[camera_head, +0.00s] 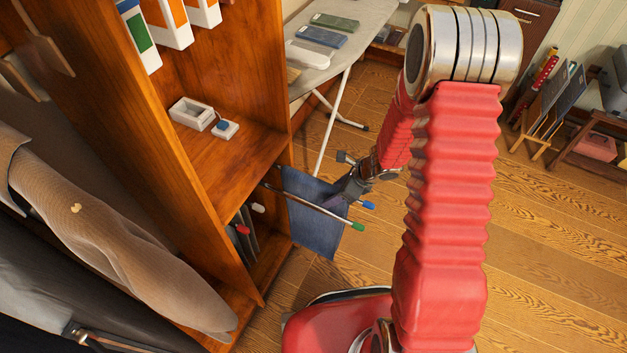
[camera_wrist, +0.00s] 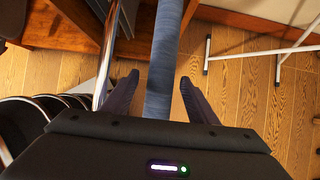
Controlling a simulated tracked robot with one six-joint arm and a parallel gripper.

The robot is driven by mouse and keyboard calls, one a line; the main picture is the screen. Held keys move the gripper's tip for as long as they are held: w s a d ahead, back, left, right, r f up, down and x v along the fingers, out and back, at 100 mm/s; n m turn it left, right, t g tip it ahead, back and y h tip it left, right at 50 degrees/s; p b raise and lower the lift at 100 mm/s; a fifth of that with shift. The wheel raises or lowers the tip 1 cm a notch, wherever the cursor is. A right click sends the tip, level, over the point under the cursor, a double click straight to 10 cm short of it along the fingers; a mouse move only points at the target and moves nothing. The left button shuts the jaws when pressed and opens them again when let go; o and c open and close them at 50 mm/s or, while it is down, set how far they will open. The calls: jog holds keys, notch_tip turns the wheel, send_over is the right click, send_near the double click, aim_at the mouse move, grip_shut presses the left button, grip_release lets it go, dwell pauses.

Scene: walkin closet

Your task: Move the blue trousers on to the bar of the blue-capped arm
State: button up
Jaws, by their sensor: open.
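The blue trousers (camera_head: 312,222) hang folded, out from the cabinet side, in the head view. The blue-capped arm's tip (camera_head: 369,205) sticks out past their right edge. The trousers appear to hang over this arm, but my gripper hides part of the top fold. The green-capped arm (camera_head: 330,214) crosses in front of the trousers. My gripper (camera_head: 348,192) is at the trousers' outer top edge. In the wrist view, the trousers (camera_wrist: 164,60) run as a narrow strip between my open fingertips (camera_wrist: 158,80), with gaps on both sides. A chrome bar (camera_wrist: 106,60) lies left of them.
A white-capped arm (camera_head: 257,208) and a red-capped arm (camera_head: 243,230) are by the cabinet opening. The wooden cabinet (camera_head: 265,150) stands to the left. An ironing board (camera_head: 345,45) stands behind.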

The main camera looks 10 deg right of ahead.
jog(key=v, duration=1.3)
jog(key=shift+r, duration=0.4)
jog(key=shift+d, duration=0.15)
dwell(0.4)
jog(key=s+a+r+n+t+h, duration=0.1)
jog(key=s+r+n+h, duration=0.1)
jog(key=s+r+n, duration=0.7)
jog(key=s+a+r+n+t+h, duration=0.1)
jog(key=s+a+r+n+h, duration=0.1)
jog(key=s+r+n, duration=0.6)
notch_tip(320, 180, up, 9)
jog(key=n, duration=0.7)
jog(key=shift+s+a+f+n+h, duration=0.15)
jog(key=shift+s+a+n+h, duration=0.05)
jog(key=shift+s+n+h, duration=0.2)
